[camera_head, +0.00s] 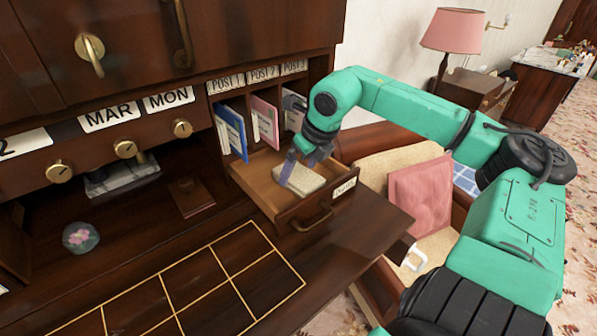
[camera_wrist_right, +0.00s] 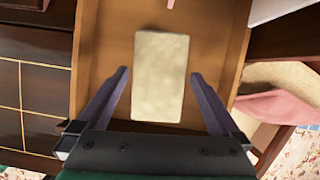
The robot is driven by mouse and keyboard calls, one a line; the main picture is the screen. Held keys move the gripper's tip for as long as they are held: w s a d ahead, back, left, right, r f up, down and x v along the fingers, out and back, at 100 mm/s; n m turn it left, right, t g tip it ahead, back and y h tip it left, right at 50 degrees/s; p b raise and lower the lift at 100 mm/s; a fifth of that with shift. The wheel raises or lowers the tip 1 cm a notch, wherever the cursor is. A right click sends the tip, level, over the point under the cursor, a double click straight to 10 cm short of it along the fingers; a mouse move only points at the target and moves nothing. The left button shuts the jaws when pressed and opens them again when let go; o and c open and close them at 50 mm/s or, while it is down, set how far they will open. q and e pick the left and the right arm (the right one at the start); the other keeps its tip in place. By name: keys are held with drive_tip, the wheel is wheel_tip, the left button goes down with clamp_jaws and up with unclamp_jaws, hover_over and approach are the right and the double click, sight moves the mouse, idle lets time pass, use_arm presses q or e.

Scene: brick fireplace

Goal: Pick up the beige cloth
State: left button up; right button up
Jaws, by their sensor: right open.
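The beige cloth (camera_head: 303,181) is a flat folded rectangle lying in the open wooden drawer (camera_head: 262,190) of the desk. In the right wrist view the cloth (camera_wrist_right: 160,78) lies on the drawer floor, between and just ahead of my fingertips. My right gripper (camera_head: 290,168) reaches down into the drawer from the right and covers part of the cloth's left side in the head view. Its two purple-grey fingers are spread wide, and the gripper (camera_wrist_right: 159,75) is empty. Whether the fingertips touch the cloth cannot be told. My left gripper is not in view.
Slots with blue (camera_head: 232,133) and pink (camera_head: 266,122) cards stand behind the drawer. The drawer walls flank my fingers. A gold-lined grid (camera_head: 190,290) marks the bare desktop. A round paperweight (camera_head: 80,237) sits left. A chair with a pink cushion (camera_head: 420,195) stands right.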

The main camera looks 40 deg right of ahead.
drive_tip(key=shift+x, duration=0.95)
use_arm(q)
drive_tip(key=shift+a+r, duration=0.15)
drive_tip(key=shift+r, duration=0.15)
use_arm(e)
drive_tip(key=shift+w, duration=0.15)
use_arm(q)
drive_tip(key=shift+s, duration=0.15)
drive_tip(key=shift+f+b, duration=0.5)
use_arm(e)
drive_tip(key=shift+f, duration=0.3)
drive_tip(key=c, duration=1.1)
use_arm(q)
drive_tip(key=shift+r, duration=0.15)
use_arm(e)
drive_tip(key=shift+r, duration=0.1)
